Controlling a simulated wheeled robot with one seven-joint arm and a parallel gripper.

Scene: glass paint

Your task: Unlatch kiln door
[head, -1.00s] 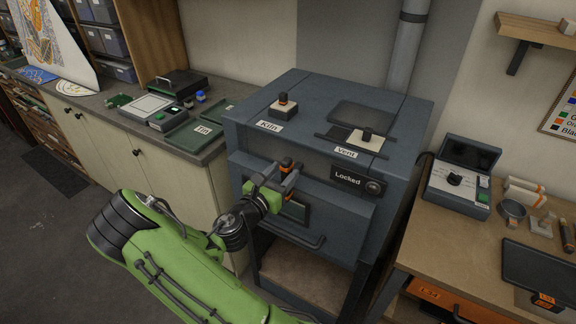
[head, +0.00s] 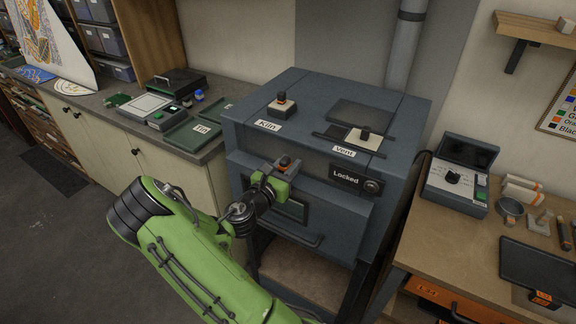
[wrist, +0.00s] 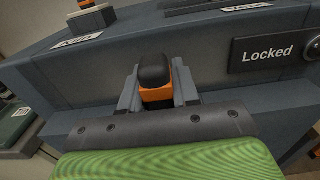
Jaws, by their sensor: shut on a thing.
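The kiln (head: 245,112) is a grey box on a stand, and its front door (head: 340,205) is closed, with a bar handle low on it. A sign (head: 345,178) reading "Locked" is on the front to the right; it also shows in the wrist view (wrist: 268,53). The latch handle (wrist: 155,76), black-topped with an orange band, stands on the upper front of the kiln. My gripper (head: 284,164) is shut on the latch handle, with a finger on each side of it. The lower part of the handle is hidden by my gripper.
On the kiln top are a knob labelled Kiln (head: 282,105) and a slider labelled Vent (head: 364,138). A workbench (head: 440,232) with a control box (head: 458,176) stands to the right. A counter (head: 205,150) with trays is at the left.

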